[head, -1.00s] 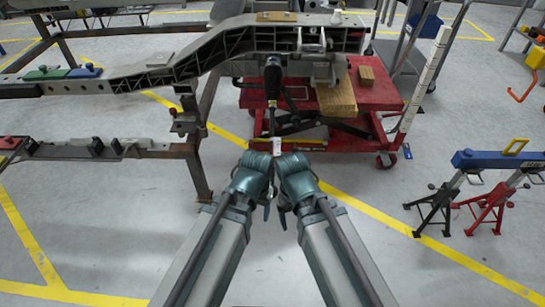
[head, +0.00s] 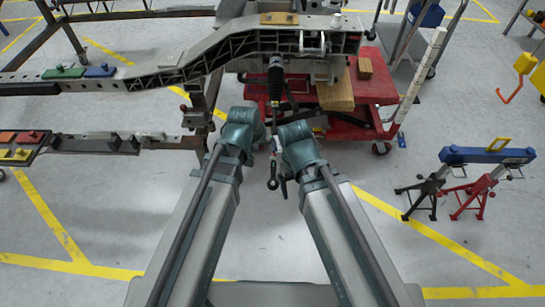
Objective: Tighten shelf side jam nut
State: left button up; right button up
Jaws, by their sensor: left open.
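A steering tie rod with a ribbed black boot (head: 275,80) hangs down from the chassis frame (head: 195,62) at the centre of the head view. Its thin shaft runs down between my two wrists to a dark, ring-shaped end (head: 272,183). The jam nut is too small to tell apart on the shaft. My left gripper (head: 257,136) is open, just left of the shaft; its fingers are mostly hidden by my wrist. My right gripper (head: 280,146) is just right of the shaft, its fingers hidden. I cannot tell whether either touches the rod.
A red cart (head: 365,92) with wooden blocks (head: 336,92) stands behind the rod. A blue beam on black and red stands (head: 487,155) is at the right. A lower rail with coloured blocks (head: 100,143) is at the left. The floor between is clear.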

aim_at(273, 158)
pick_arm(q)
jog(key=b+x, duration=1.2)
jog(key=x, duration=0.1)
jog(key=shift+w+d+f, duration=0.1)
jog(key=shift+f, duration=0.15)
